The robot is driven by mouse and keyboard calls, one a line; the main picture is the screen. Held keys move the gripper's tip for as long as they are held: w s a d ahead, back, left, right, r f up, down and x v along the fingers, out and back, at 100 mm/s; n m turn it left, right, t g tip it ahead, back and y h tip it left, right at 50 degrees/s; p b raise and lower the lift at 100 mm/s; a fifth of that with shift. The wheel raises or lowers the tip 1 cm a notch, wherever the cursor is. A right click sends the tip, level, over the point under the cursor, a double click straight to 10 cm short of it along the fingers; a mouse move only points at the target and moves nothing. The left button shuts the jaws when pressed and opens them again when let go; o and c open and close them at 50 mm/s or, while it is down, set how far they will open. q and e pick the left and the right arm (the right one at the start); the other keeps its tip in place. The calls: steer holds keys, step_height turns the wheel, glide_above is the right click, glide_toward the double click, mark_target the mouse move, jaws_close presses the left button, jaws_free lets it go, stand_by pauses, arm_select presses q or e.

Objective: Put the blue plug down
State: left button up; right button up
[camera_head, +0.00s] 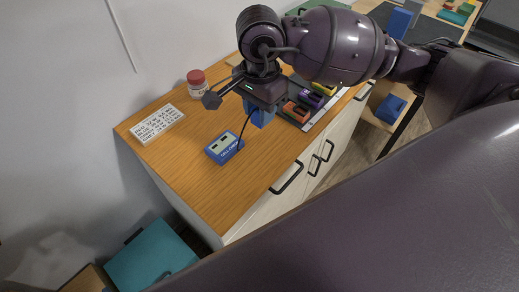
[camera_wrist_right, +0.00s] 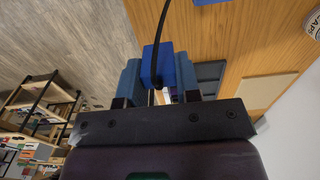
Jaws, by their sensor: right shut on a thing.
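My right gripper (camera_head: 262,106) is above the wooden counter top, shut on a blue plug (camera_head: 262,117). In the right wrist view the blue plug (camera_wrist_right: 157,66) sits between the two fingers of the right gripper (camera_wrist_right: 158,78). A black cable (camera_wrist_right: 162,22) leads off from the plug. In the head view the cable runs down to a blue boxy device (camera_head: 224,147) with a pale front panel, lying on the counter. The plug appears held above the counter, apart from it. The left gripper does not show in either view.
A rack with orange, purple and yellow packs (camera_head: 311,99) lies close right of the gripper. The counter's front left part is clear.

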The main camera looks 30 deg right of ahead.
mark_target(259, 159)
step_height(259, 159, down, 14)
steer(key=shift+r, duration=0.1)
stand_by(0.5)
steer(key=shift+f, duration=0.25)
steer(key=o, duration=0.9)
steer(key=shift+r, duration=0.1)
step_height(259, 159, up, 12)
steer(key=shift+r, duration=0.15)
